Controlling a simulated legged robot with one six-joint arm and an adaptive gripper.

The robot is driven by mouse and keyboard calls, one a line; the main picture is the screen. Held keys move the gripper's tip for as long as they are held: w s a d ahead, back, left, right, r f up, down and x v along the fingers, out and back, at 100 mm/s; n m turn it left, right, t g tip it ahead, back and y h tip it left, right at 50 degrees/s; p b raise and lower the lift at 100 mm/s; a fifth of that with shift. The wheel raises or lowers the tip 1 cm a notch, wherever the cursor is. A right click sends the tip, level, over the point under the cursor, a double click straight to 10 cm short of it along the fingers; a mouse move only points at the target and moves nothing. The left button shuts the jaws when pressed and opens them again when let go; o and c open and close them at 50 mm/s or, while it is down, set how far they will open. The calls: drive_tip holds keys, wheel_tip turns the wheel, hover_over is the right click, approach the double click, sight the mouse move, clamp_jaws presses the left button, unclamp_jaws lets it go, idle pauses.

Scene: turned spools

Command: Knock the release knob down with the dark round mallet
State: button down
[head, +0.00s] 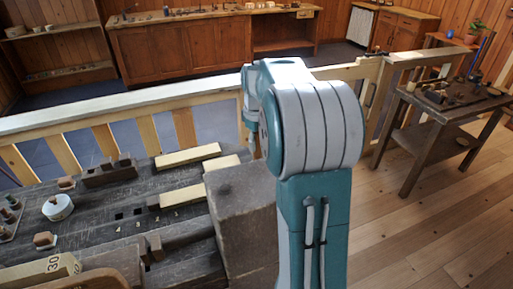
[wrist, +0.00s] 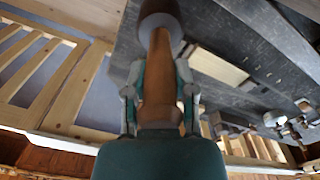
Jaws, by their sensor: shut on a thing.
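In the wrist view my gripper (wrist: 158,92) is shut on the wooden handle of the mallet (wrist: 160,62). Its dark round head (wrist: 160,12) points to the top of the picture, beyond the fingertips, and is partly cut off by the edge. In the head view my arm hides the mallet and most of the gripper. I cannot single out the release knob for sure. A white round piece with a small top (head: 57,207) stands on the dark bench (head: 100,225) at the left.
Pale wooden blocks (head: 188,155) and dark blocks (head: 109,173) lie on the bench. A large grey-brown block (head: 240,215) stands beside my arm. A wooden railing (head: 120,110) runs behind. A side table (head: 445,115) stands at the right, with open floor (head: 430,220) in front.

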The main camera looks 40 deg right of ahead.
drive_tip(key=shift+r, duration=0.45)
drive_tip(key=shift+f, duration=2)
drive_tip(key=shift+r, duration=0.1)
drive_tip(key=shift+r, duration=1.5)
drive_tip(key=shift+r, duration=3.15)
